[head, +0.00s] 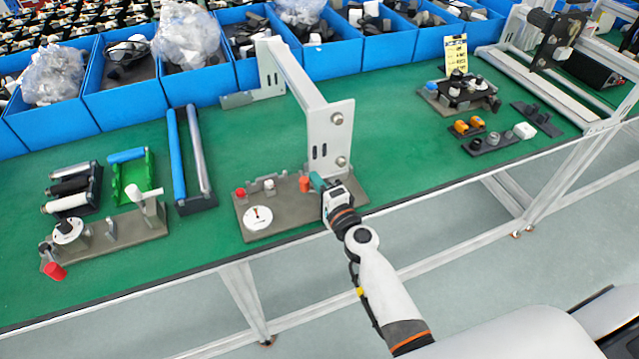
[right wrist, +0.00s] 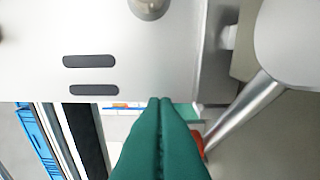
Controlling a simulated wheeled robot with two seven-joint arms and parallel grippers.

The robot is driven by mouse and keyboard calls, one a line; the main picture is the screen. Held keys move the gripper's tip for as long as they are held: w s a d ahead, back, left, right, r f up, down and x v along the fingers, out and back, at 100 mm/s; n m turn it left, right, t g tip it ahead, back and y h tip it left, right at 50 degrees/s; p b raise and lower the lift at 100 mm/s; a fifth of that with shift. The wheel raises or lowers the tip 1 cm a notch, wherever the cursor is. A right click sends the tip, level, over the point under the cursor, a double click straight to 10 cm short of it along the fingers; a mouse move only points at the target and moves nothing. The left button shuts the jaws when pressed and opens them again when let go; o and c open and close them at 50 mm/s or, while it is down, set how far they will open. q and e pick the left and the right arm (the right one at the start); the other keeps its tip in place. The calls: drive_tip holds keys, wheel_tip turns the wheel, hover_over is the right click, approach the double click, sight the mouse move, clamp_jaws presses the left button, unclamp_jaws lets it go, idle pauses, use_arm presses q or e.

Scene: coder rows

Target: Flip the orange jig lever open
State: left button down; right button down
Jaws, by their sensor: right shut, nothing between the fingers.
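The jig with the orange lever stands on a grey-brown base plate (head: 284,226) at the table's front edge. The lever's orange knob (head: 305,184) stands upright beside the bracket. My right gripper (head: 316,181) is shut and empty, its teal fingers just right of the knob; I cannot tell whether they touch it. In the right wrist view the shut fingers (right wrist: 160,101) point at the bracket's metal plate, and a sliver of orange-red (right wrist: 197,143) shows at their right, partly hidden. My left gripper is not in view.
A tall metal bracket (head: 312,108) rises over the jig, close to my right gripper. A white dial (head: 257,217) and a red knob (head: 240,192) are on the same plate. Another jig (head: 130,229) stands at left. Blue bins (head: 125,98) line the back.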

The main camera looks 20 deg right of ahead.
drive_tip(key=shift+s+a+f+n+y+b, duration=0.1)
drive_tip(key=shift+s+n+y+b, duration=0.1)
drive_tip(key=shift+n+y+b, duration=0.3)
drive_tip(key=shift+s+a+n+y+b, duration=0.1)
drive_tip(key=shift+s+n+y+b, duration=0.15)
drive_tip(key=shift+y, duration=0.45)
drive_tip(key=shift+s+f+n+g+y+b, duration=0.1)
drive_tip(key=shift+s+n+g+y+b, duration=0.1)
drive_tip(key=shift+n+g+y+b, duration=0.4)
drive_tip(key=s+n+g+y+b, duration=0.1)
drive_tip(key=y+b, duration=0.1)
drive_tip(key=b, duration=0.1)
drive_tip(key=n+g+y+b, duration=0.2)
drive_tip(key=b, duration=0.1)
drive_tip(key=s+n+g+y+b, duration=0.1)
drive_tip(key=n+y+b, duration=0.1)
drive_tip(key=y+b, duration=0.1)
drive_tip(key=shift+s+f+g+b, duration=0.15)
drive_tip(key=shift+s+g+b, duration=0.15)
drive_tip(key=shift+b, duration=0.2)
drive_tip(key=shift+s+r+n+g+y+b, duration=0.2)
drive_tip(key=shift+s+n+g+y+b, duration=0.1)
drive_tip(key=shift+n+g+y+b, duration=0.35)
drive_tip(key=shift+s+r, duration=0.15)
drive_tip(key=shift+s, duration=0.1)
drive_tip(key=shift+d, duration=0.1)
